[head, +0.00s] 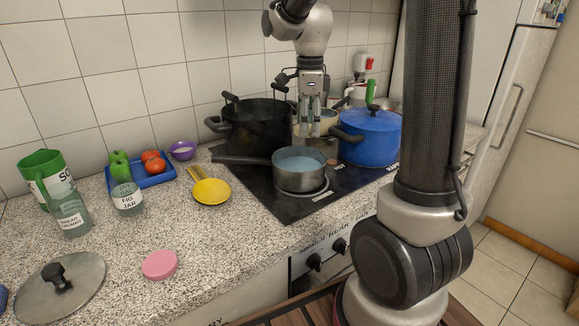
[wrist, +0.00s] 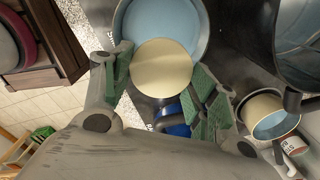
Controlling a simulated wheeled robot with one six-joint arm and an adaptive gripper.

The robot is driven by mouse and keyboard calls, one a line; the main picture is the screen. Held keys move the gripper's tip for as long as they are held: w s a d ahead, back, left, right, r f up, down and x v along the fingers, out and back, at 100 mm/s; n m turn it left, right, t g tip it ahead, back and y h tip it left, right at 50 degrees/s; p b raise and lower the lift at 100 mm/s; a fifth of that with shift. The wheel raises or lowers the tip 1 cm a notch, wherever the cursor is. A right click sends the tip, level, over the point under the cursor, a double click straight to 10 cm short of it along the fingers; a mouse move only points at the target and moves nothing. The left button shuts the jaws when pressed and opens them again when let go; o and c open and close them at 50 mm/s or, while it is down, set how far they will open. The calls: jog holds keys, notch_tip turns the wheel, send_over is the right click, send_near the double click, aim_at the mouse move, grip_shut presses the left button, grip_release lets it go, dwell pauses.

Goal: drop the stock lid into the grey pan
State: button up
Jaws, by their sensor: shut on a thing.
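The grey pan (head: 301,178) stands on the hob, its inside light blue and its long dark handle pointing left. My gripper (head: 313,128) points down just above and behind the pan in the head view. In the wrist view my gripper (wrist: 160,76) is shut on a flat, round cream disc, which I take for the stock lid (wrist: 161,67). The disc sits between the green finger pads and overlaps the edge of the light blue pan (wrist: 128,22), covering part of it. The lid is hard to make out in the head view.
A large black pot (head: 252,130) stands behind left of the pan, a blue pot (head: 372,140) to its right. A yellow skimmer (head: 210,191), a pink lid (head: 160,264), a dark-knobbed lid (head: 75,290) and a fig jar (head: 127,199) lie or stand on the left counter.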

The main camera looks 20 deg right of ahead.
notch_tip(320, 180, down, 5)
jog(key=shift+r, duration=0.1)
dwell(0.3)
jog(key=o, duration=0.8)
notch_tip(320, 180, up, 12)
dwell(0.4)
